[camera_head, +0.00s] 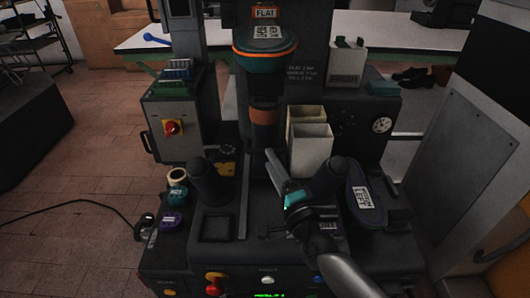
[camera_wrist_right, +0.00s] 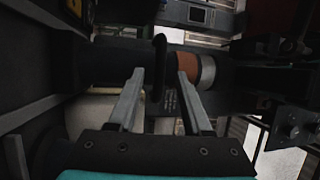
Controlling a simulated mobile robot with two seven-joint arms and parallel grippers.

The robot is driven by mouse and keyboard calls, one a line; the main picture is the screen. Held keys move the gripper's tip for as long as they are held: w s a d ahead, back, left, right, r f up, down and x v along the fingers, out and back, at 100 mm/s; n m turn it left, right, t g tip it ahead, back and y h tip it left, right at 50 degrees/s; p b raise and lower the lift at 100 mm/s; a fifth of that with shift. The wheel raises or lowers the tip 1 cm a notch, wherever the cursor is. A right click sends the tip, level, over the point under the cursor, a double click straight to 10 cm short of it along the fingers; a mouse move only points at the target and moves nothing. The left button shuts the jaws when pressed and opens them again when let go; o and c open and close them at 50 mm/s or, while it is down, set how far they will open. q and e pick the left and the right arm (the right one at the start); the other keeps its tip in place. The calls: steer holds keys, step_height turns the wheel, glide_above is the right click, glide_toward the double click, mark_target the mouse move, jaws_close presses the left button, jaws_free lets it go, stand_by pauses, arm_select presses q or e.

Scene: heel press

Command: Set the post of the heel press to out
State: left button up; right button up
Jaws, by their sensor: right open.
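The heel press (camera_head: 290,225) fills the middle of the head view, dark, with a round head (camera_head: 265,45) under a "FLAT" label. Below the head is a dark vertical column with an orange-brown band (camera_head: 262,116), which I take to be the post. The band also shows in the right wrist view (camera_wrist_right: 188,66), beside a metal ring. My right gripper (camera_head: 272,160) is open in front of the column, low down. In the right wrist view its fingers (camera_wrist_right: 159,80) stand apart, with a dark curved bar (camera_wrist_right: 160,62) between or beyond them; contact is unclear. My left gripper is not visible.
Pale bins (camera_head: 310,145) stand right of the column. A box with a red knob (camera_head: 173,127) is at left, a gauge (camera_head: 381,125) at right. A labelled dark pad (camera_head: 366,200) lies right.

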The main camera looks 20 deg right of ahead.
mark_target(266, 131)
steer(key=shift+x, duration=2.3)
steer(key=shift+c, duration=0.2)
jaws_close()
